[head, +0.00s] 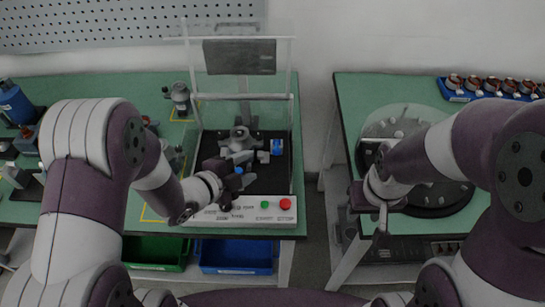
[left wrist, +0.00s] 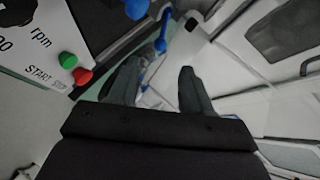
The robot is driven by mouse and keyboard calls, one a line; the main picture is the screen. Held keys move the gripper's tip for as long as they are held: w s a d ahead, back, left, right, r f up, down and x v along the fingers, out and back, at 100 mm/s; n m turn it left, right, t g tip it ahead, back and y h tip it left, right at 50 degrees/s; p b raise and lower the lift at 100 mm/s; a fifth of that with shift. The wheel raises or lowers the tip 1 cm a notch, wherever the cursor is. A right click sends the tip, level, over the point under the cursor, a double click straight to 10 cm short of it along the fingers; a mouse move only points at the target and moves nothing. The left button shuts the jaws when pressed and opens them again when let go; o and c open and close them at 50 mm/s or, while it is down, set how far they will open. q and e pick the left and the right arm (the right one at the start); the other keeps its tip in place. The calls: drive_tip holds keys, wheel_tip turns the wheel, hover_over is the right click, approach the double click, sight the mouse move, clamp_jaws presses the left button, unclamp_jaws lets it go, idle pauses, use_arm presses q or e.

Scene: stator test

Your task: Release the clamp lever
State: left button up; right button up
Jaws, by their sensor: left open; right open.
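A blue lever with a rounded end (left wrist: 162,35), which looks like the clamp lever, shows just beyond my left fingertips in the left wrist view. My left gripper (head: 249,167) is open over the test station in the head view; its fingers also show in the left wrist view (left wrist: 157,72). Nothing is clearly held between them. In the head view the fixture (head: 238,139) is partly hidden by my gripper, and I cannot tell the lever's exact angle there. My right gripper (head: 379,212) is open and empty near the left edge of the right table.
The station's front panel has a green button (head: 264,204) and a red button (head: 285,204). A clear guard with a dark panel (head: 240,57) stands behind the fixture. A green bin (head: 155,250) and a blue bin (head: 236,254) sit below. A round turntable (head: 440,197) is on the right.

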sight(274, 152)
use_arm(q)
drive_tip(key=x, duration=1.2)
drive_tip(key=shift+w+d+p, duration=0.2)
drive_tip(key=shift+d+p, duration=0.05)
drive_tip(key=shift+p, duration=0.15)
drive_tip(key=shift+r, duration=0.1)
clamp_jaws()
